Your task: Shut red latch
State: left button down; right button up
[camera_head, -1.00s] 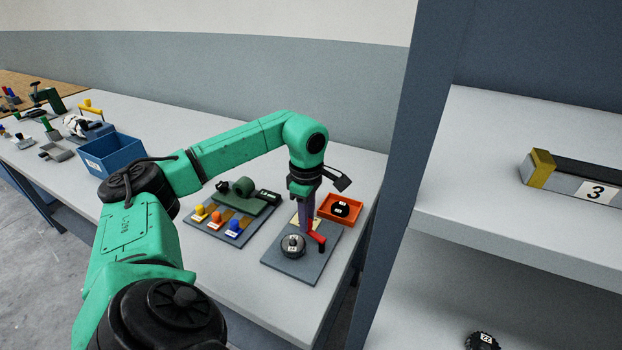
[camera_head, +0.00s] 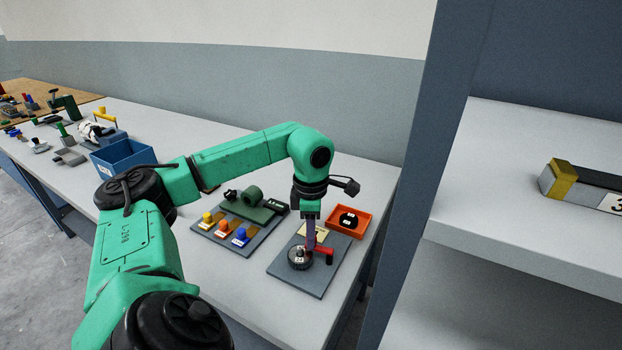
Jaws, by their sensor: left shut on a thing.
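The red latch (camera_head: 324,250) is on a grey plate (camera_head: 312,282) on the bench. Its red bar points to the right, with a short dark-red end hanging down at the right. My left gripper (camera_head: 309,246) points straight down over the plate, shut on the red latch near the bar's left end. The fingers hide part of the latch and its pivot. A round black knob (camera_head: 299,258) with a white label is on the same plate, just left of the fingertips. My right gripper is not in view.
An orange tray (camera_head: 357,233) holding a black disc is behind the plate. A board (camera_head: 221,243) with yellow, orange and blue knobs lies to the left. A blue bin (camera_head: 123,157) stands farther left. A dark upright post (camera_head: 425,180) and shelf (camera_head: 520,230) are at right.

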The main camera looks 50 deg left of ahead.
pick_arm(q)
jog(key=c, duration=0.6)
grip_release()
jog(key=shift+r, duration=0.1)
notch_tip(320, 180, up, 15)
jog(key=p, duration=0.5)
jog(key=shift+s+f, duration=0.1)
jog(key=shift+f, duration=0.1)
jog(key=shift+f, duration=0.1)
